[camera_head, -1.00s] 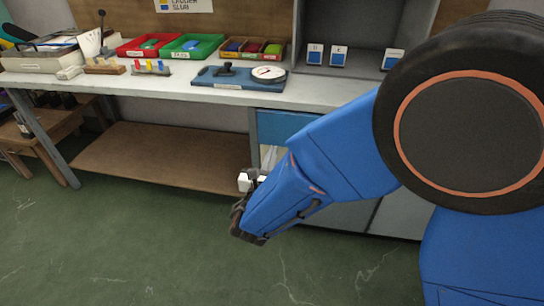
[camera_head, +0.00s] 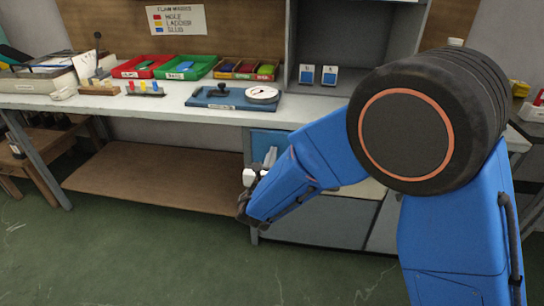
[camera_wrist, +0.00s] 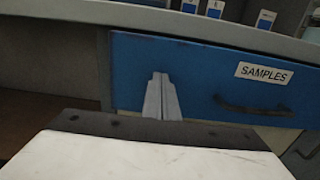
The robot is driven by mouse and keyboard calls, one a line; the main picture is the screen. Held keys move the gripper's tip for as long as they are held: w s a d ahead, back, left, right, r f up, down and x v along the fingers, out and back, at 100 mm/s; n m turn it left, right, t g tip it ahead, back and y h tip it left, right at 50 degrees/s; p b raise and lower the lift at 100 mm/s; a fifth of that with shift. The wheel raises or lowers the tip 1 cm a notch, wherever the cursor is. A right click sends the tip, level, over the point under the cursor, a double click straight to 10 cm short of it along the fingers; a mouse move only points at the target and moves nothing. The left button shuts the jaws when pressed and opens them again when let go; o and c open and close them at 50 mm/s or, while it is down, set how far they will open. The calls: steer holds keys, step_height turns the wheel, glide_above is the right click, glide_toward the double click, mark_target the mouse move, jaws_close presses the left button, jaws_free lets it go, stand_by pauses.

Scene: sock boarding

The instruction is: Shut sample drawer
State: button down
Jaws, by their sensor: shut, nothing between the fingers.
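The sample drawer's blue front (camera_wrist: 205,85) fills the middle of the wrist view, under the worktop edge. It carries a white SAMPLES label (camera_wrist: 263,73) and a dark bar handle (camera_wrist: 255,107) at right. My gripper (camera_wrist: 162,78) is shut and empty, its grey fingers together in front of the left part of the blue front, left of the handle. I cannot tell whether the tips touch it. In the head view the drawer front (camera_head: 261,143) shows partly behind my gripper (camera_head: 270,155); my arm hides the rest. How far the drawer stands out is unclear.
The worktop (camera_head: 160,102) above holds a red tray (camera_head: 128,72), a green tray (camera_head: 168,76) and a blue board with a dial (camera_head: 212,100). A grey cabinet front (camera_head: 325,222) lies below the drawer. A wooden shelf (camera_head: 150,180) is at left; the green floor in front is clear.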

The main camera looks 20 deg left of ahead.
steer(key=x, duration=0.4)
steer(key=shift+w+r, duration=0.1)
steer(key=shift+w, duration=0.2)
steer(key=shift+r, duration=0.1)
